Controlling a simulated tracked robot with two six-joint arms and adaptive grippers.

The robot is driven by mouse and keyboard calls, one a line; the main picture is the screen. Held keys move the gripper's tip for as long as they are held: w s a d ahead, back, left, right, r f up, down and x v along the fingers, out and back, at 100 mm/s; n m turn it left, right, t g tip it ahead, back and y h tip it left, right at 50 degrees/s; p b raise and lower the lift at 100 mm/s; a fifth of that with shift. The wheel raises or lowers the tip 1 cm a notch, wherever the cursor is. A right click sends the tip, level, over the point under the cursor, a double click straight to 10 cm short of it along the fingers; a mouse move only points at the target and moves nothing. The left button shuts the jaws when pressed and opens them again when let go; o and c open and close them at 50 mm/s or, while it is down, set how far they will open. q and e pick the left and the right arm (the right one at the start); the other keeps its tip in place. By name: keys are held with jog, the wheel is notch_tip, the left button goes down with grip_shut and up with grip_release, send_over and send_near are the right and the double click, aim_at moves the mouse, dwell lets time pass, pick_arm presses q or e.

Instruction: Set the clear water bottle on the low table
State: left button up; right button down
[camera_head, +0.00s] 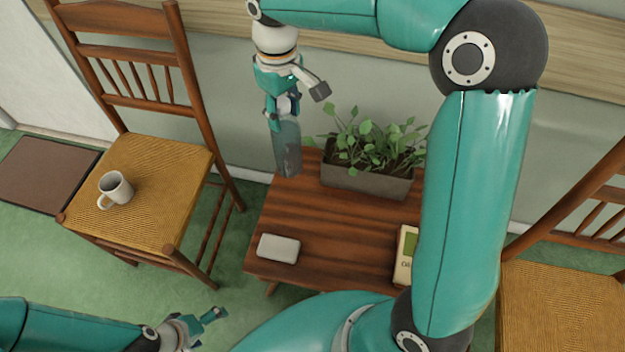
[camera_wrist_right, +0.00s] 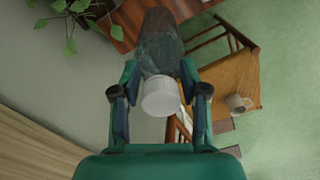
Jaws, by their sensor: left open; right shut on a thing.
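The clear water bottle (camera_head: 288,152) is upright under my right gripper (camera_head: 283,112), which is shut on its upper part. In the right wrist view, the bottle (camera_wrist_right: 158,42) and its white cap (camera_wrist_right: 160,97) sit between the fingers (camera_wrist_right: 160,100). The low table (camera_head: 330,228) is brown wood. The bottle's lower end overlaps the table's back left corner in the head view; I cannot tell how high it is above the top. My left gripper (camera_head: 207,328) is open and empty at the lower left, away from the table.
A planter (camera_head: 365,182) stands at the table's back. A small white box (camera_head: 278,247) lies at front left, and a device with a green display (camera_head: 406,255) at right, partly behind my arm. The table's middle is clear. A mug (camera_head: 115,188) stands on the left chair (camera_head: 160,215).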

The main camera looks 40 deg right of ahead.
aim_at(287, 137)
notch_tip(287, 137, down, 19)
jog(key=b, duration=0.5)
jog(key=shift+f, duration=0.2)
jog(key=c, duration=0.5)
grip_release()
jog(key=shift+f, duration=0.1)
jog(key=shift+c, duration=0.2)
notch_tip(287, 137, up, 12)
jog(key=p, duration=0.3)
jog(key=shift+s, duration=0.1)
